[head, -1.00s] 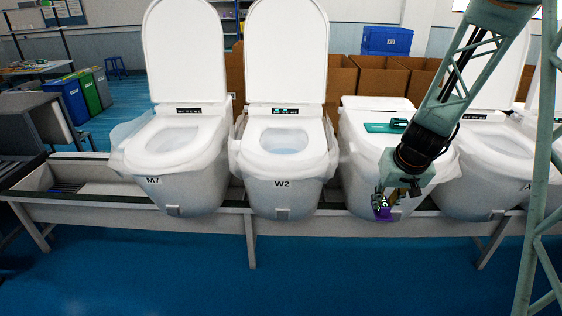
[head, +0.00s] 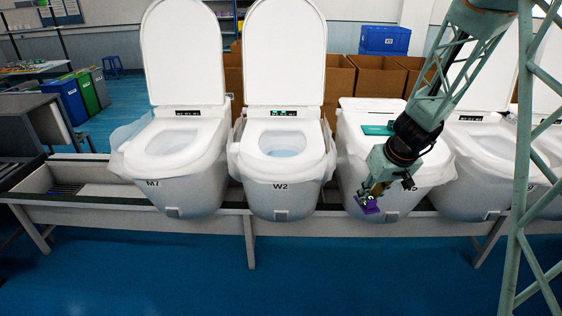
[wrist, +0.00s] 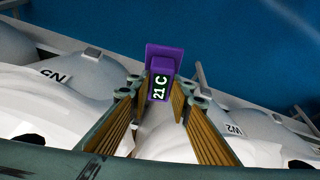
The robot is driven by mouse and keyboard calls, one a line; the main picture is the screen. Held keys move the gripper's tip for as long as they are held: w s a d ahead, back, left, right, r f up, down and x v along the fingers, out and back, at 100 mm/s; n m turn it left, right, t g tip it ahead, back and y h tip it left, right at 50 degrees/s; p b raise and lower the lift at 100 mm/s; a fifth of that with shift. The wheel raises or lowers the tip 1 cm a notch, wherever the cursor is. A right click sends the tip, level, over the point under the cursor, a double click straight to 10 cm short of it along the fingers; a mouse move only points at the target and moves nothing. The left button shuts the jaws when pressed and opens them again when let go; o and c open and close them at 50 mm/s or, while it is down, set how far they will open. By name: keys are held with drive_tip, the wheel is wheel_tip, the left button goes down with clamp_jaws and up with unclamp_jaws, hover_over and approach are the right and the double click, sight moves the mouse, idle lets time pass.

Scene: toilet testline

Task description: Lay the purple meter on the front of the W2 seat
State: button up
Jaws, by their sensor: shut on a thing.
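The purple meter (head: 366,207) is held in my gripper (head: 374,190), in front of the closed toilet right of W2. In the wrist view the meter (wrist: 164,62) sits between the fingertips of my gripper (wrist: 162,92), its display reading 21 C. The W2 toilet (head: 282,201) has its lid up, and its ring seat (head: 285,171) is bare at the front. My gripper is to the right of the W2 seat and apart from it. The W2 label (wrist: 234,130) shows at the right in the wrist view.
The M7 toilet (head: 173,191) stands open left of W2. The closed toilet (head: 349,166) carries a teal panel (head: 376,129) on top. All stand on a grey line frame (head: 110,199). The blue floor (head: 150,265) in front is clear. Brown boxes (head: 375,80) stand behind.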

drive_tip(key=w+a+r+n+g+y+p, duration=0.1)
drive_tip(key=w+a+r+n+g+p, duration=0.1)
drive_tip(key=w+a+r+n+p, duration=0.2)
drive_tip(key=w+a+r+n+g+y+p, duration=0.2)
drive_tip(key=w+a+r+n+p, duration=0.2)
drive_tip(key=a+n, duration=0.7)
drive_tip(key=shift+w+a+r+p, duration=0.2)
drive_tip(key=shift+a+r+p, duration=0.6)
drive_tip(key=shift+a+p, duration=0.4)
drive_tip(key=shift+d, duration=0.1)
drive_tip(key=w+a, duration=0.3)
drive_tip(key=a, duration=0.1)
drive_tip(key=w+a+f+p, duration=0.1)
drive_tip(key=w+a, duration=0.2)
drive_tip(key=a, duration=0.1)
drive_tip(key=w+a+p, duration=0.1)
drive_tip(key=w+a, duration=0.2)
drive_tip(key=a, duration=0.2)
drive_tip(key=shift+w+f, duration=0.15)
drive_tip(key=shift+f, duration=0.1)
drive_tip(key=shift+f, duration=0.1)
drive_tip(key=shift+f+p, duration=0.45)
drive_tip(key=shift+f, duration=1.2)
